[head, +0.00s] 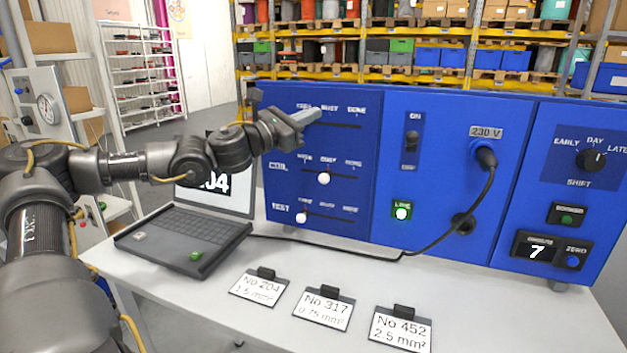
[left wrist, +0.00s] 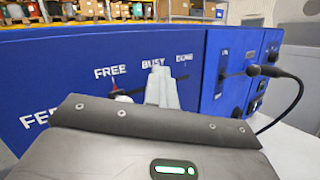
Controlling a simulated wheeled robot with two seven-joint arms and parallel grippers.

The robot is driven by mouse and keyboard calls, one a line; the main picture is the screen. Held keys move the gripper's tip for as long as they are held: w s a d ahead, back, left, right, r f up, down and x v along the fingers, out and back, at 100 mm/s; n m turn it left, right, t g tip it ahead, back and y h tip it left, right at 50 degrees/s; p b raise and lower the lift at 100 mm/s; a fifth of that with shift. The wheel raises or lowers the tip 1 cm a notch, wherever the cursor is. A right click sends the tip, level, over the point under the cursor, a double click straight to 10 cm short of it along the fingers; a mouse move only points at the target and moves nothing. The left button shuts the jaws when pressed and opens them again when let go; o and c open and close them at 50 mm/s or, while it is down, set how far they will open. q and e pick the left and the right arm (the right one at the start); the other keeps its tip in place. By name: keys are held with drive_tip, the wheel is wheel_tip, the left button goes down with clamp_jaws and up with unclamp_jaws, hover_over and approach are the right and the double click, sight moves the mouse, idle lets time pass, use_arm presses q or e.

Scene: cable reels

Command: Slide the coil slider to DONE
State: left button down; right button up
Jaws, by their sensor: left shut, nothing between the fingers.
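My left gripper (head: 312,115) is shut and empty in front of the top row, above the COIL row. In the left wrist view its fingers (left wrist: 160,88) are near the FEED slot, below BUSY. The FEED knob (left wrist: 122,98) shows there partly, left of the fingers near FREE. I cannot tell whether they touch it. In the head view that knob is hidden. My right gripper is out of view.
The TEST knob (head: 301,217) is at the left of the bottom row. A laptop (head: 190,230) stands left of the panel. A black cable (head: 484,200) hangs from the 230 V socket. Tags (head: 321,307) lie on the table (head: 480,300). A dial (head: 591,160) is at the right.

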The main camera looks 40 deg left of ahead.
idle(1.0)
use_arm(q)
drive_tip(key=c, duration=1.2)
unclamp_jaws()
drive_tip(key=shift+s, duration=0.15)
